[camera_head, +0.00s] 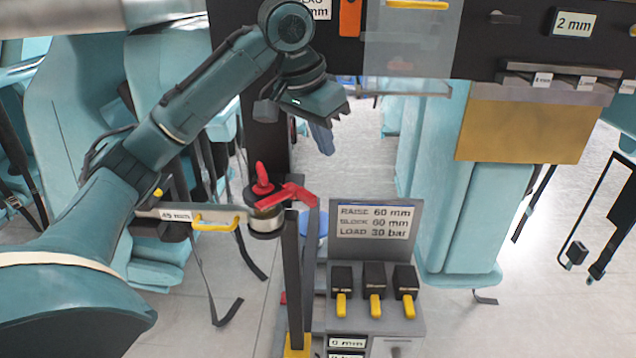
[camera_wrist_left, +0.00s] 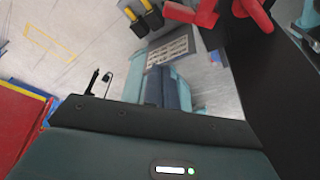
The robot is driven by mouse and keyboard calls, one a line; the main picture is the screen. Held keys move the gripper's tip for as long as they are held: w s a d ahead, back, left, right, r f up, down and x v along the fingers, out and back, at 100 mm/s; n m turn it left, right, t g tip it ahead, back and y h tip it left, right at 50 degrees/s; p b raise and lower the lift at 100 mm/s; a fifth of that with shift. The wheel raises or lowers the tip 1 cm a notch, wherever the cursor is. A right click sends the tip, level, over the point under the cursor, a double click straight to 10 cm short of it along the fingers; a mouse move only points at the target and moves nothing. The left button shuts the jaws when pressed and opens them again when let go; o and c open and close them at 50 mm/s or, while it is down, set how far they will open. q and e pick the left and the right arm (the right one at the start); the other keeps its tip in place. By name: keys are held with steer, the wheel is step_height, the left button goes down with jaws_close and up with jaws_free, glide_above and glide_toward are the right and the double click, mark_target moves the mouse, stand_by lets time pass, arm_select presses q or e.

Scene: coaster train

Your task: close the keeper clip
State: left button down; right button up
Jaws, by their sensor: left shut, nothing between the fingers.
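A red angled piece (camera_head: 290,195), which looks like the keeper clip, sits at the top of a dark upright post beside a round black-and-metal fitting (camera_head: 266,222). A red knob (camera_head: 262,180) stands upright on that fitting. I cannot tell from here how far the clip is open. Red parts (camera_wrist_left: 190,14) also show at the top edge of the left wrist view. My left gripper (camera_head: 325,140) is shut and empty, above and to the right of the red piece, apart from it. My right gripper is not in view.
A grey stand with a sign (camera_head: 375,228) and several yellow-tipped black levers (camera_head: 375,305) is right of the post. A yellow handle (camera_head: 215,222) with a 45 mm label is left of the fitting. A dark overhead panel (camera_head: 480,45) spans the top right. Teal seats stand around.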

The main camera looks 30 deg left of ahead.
arm_select(q)
step_height(320, 180, down, 8)
steer(key=s, duration=0.1)
steer(key=shift+s+a+p, duration=0.15)
steer(key=shift+a+p, duration=0.15)
steer(key=shift+a, duration=0.05)
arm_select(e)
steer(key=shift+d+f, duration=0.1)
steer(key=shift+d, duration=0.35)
arm_select(q)
steer(key=shift+f, duration=0.1)
